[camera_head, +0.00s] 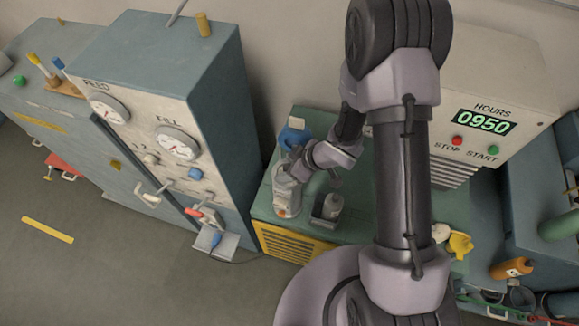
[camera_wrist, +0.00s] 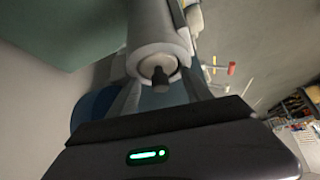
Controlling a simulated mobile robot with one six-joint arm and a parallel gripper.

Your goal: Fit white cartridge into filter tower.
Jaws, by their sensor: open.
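In the wrist view, a white cylinder (camera_wrist: 158,38) with a dark stub at its near end lies between my fingers; it looks like the white cartridge. My gripper (camera_wrist: 160,95) is open around it, one finger on each side; I cannot tell whether they touch it. In the head view, my gripper (camera_head: 291,168) is at the left part of the green bench, over a whitish upright body (camera_head: 286,197) with an orange mark low on its front. I cannot tell whether this is the filter tower. My gripper hides its top.
A blue piece with a pale top (camera_head: 294,135) stands just behind my gripper. A grey bottle (camera_head: 333,205) stands in a dark holder to the right on the green bench (camera_head: 310,119). A tall gauge cabinet (camera_head: 205,100) rises close on the left. A cream timer panel (camera_head: 500,80) is behind right.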

